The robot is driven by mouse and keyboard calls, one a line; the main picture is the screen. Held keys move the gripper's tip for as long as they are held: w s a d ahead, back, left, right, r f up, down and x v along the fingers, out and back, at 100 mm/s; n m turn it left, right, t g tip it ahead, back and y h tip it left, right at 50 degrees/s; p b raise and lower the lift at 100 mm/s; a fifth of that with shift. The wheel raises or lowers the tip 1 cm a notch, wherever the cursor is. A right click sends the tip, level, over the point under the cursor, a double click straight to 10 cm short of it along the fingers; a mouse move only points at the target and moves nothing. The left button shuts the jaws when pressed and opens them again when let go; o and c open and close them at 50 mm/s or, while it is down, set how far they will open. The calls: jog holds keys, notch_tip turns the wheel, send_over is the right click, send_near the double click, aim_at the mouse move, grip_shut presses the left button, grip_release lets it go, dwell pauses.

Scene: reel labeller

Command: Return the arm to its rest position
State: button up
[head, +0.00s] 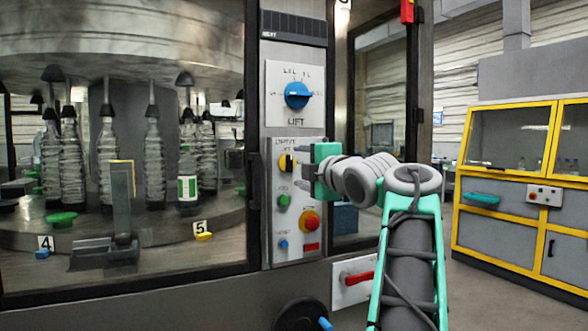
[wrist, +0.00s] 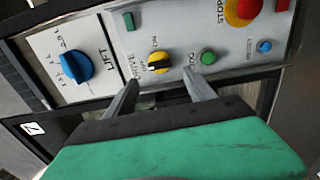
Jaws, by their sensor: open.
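My gripper (wrist: 160,98) is open and empty. In the wrist view its two fingers are spread apart, pointing at the control panel (wrist: 187,20). The yellow and black selector knob (wrist: 158,63) appears just beyond the gap between the fingertips, with no contact visible.
The blue LIFT knob (head: 297,95) is above the gripper. A green button (head: 284,201), a red button on yellow (head: 309,220) and a blue button (head: 283,244) are below. A red handle (head: 358,278) sits lower right. Bottles (head: 154,160) stand behind glass. Open floor lies right.

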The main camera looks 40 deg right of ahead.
jog(key=shift+s+a, duration=0.15)
jog(key=shift+s, duration=0.4)
jog(key=w+a+f+m+g+y+p, duration=0.1)
jog(key=w+a+f+m+g+p, duration=0.15)
jog(key=a+p, duration=0.2)
jog(key=w+a+f+m+g+y+p, duration=0.1)
jog(key=w+a+f+m+p, duration=0.15)
jog(key=a+p, duration=0.2)
jog(key=s+a+f+m+g+y+p, duration=0.15)
jog(key=a+f+m+g+p, duration=0.35)
jog(key=a+f, duration=0.55)
jog(key=s+a+f+m+g+p, duration=0.2)
jog(key=s+a+f, duration=0.4)
jog(key=s, duration=0.4)
jog(key=s+a+f+m+g+p, duration=0.3)
jog(key=s+a+f+p, duration=0.3)
jog(key=s, duration=0.4)
notch_tip(320, 180, down, 2)
jog(key=shift+a+f+m+g+p, duration=0.15)
jog(key=shift+a+m+g+p, duration=0.25)
jog(key=shift+a, duration=0.2)
